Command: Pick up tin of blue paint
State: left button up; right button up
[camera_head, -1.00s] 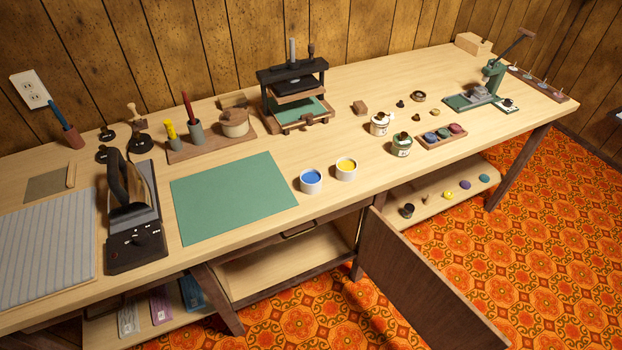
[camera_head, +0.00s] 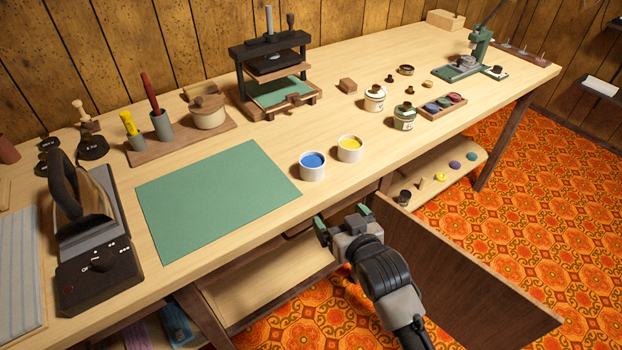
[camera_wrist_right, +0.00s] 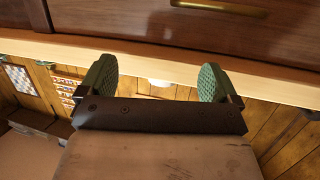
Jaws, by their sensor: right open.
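The tin of blue paint (camera_head: 312,166) is a short white tin with blue paint in its open top. It stands upright on the bench, just right of the green mat (camera_head: 215,200). A matching tin of yellow paint (camera_head: 349,148) stands close to its right. My right gripper (camera_head: 342,222) is open and empty, in front of the bench's front edge and nearer than the blue tin, not touching it. In the right wrist view its two green-padded fingers (camera_wrist_right: 158,82) are spread apart. A small white shape shows between them at the bench edge; I cannot tell what it is. My left gripper is not in view.
An open cabinet door (camera_head: 470,275) sticks out below the bench, beside my right arm. A press (camera_head: 275,75) stands behind the tins. An iron (camera_head: 75,200) is at left.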

jog(key=t, duration=0.1)
send_near(318, 169)
notch_tip(318, 169, down, 3)
jog(key=shift+w+a+r+n+t+y, duration=0.3)
jog(key=shift+w+a+r+t+y, duration=0.15)
jog(key=shift+w+r+y, duration=0.35)
jog(key=b+x, duration=0.1)
jog(key=x, duration=0.4)
jog(key=shift+r, duration=0.15)
jog(key=x, duration=0.1)
jog(key=b+x, duration=0.1)
jog(key=x, duration=0.3)
jog(key=shift+w+d+f, duration=0.25)
jog(key=shift+w+d, duration=0.05)
jog(key=shift+w, duration=0.05)
jog(key=shift+w+a, duration=0.15)
jog(key=shift+w, duration=0.1)
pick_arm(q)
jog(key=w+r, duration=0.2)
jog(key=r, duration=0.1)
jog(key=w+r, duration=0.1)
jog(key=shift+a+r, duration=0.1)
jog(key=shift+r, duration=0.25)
pick_arm(e)
jog(key=shift+c, duration=0.4)
